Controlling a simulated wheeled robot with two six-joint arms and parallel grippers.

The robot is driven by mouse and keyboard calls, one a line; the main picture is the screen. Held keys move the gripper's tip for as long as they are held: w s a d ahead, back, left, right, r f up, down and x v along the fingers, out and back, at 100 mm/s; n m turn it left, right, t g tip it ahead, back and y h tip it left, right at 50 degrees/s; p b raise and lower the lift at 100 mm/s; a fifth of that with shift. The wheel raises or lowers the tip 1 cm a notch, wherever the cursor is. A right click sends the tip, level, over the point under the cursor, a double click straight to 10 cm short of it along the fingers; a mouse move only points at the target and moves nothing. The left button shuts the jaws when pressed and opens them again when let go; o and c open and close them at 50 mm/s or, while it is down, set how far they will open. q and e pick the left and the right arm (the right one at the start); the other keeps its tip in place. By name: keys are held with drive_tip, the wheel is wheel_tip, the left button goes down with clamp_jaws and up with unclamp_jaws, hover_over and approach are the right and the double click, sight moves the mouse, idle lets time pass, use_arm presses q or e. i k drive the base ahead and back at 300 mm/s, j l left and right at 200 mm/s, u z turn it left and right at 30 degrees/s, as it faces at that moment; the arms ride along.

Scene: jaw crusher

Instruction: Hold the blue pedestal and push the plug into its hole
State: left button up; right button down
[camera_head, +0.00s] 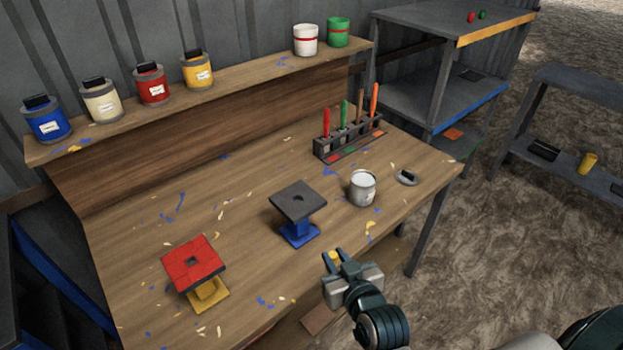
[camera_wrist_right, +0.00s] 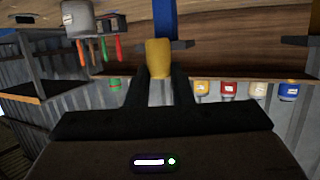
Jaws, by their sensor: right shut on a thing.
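The blue pedestal (camera_head: 299,230) stands upright on the table with a dark square top plate (camera_head: 298,198). A small hole (camera_head: 298,198) shows in the middle of that plate. My right gripper (camera_head: 335,257) is shut on a yellow plug (camera_head: 334,258), in front of and to the right of the pedestal, apart from it in the head view. In the right wrist view the yellow plug (camera_wrist_right: 157,58) sits between the fingertips, and the pedestal's blue stem (camera_wrist_right: 164,18) and dark plate (camera_wrist_right: 182,44) show behind it. My left gripper is out of view.
A yellow pedestal (camera_head: 208,296) with a red top (camera_head: 193,262) stands at the left. A grey can (camera_head: 362,188), a grey ring-like item (camera_head: 407,177) and a tool rack (camera_head: 350,143) are to the right and behind. Paint jars line the back shelf (camera_head: 240,82).

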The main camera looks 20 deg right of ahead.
sight(299, 232)
drive_tip(key=i+l, duration=0.1)
drive_tip(key=l, duration=0.35)
drive_tip(key=i+l, duration=0.1)
drive_tip(key=l, duration=0.3)
drive_tip(key=i+l, duration=0.1)
drive_tip(key=l, duration=0.35)
drive_tip(key=i+l, duration=0.1)
drive_tip(key=l, duration=0.35)
drive_tip(key=i+l+u, duration=0.15)
drive_tip(key=l, duration=0.55)
drive_tip(key=i+l+u, duration=0.1)
drive_tip(key=l, duration=0.6)
drive_tip(key=i+l+u, duration=0.15)
drive_tip(key=l, duration=0.55)
drive_tip(key=u, duration=1.45)
drive_tip(key=k+j, duration=0.05)
